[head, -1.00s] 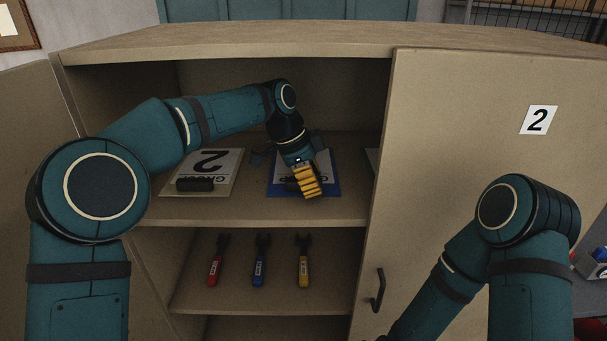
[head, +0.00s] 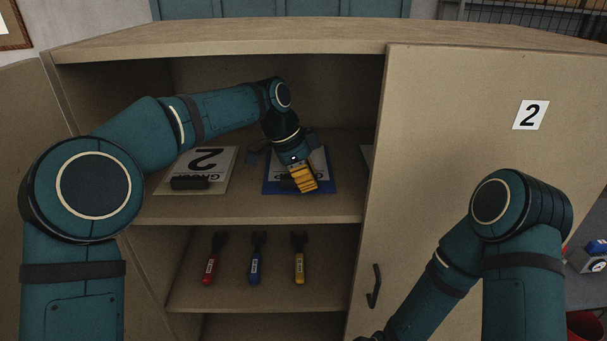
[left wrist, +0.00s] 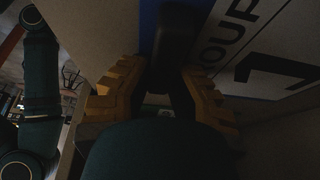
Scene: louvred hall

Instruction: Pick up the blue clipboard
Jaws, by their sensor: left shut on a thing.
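The blue clipboard (head: 328,186) lies on the upper shelf of the open cabinet, with a white printed sheet on it. My left gripper (head: 305,187) reaches down over its near part and hides some of it. In the left wrist view, the yellow fingers of my left gripper (left wrist: 158,85) are on either side of the clipboard's dark clip (left wrist: 172,45), shut on it. The clipboard's blue edge (left wrist: 147,30) and its sheet with a large "1" show there too. My right arm is at the lower right of the head view; its gripper is out of sight.
A beige clipboard marked 2 (head: 213,165) lies left on the same shelf. Another sheet's edge shows behind the closed right door (head: 450,170). The lower shelf holds red (head: 213,262), blue (head: 256,262) and yellow (head: 299,262) tools. The cabinet top lies above my left arm.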

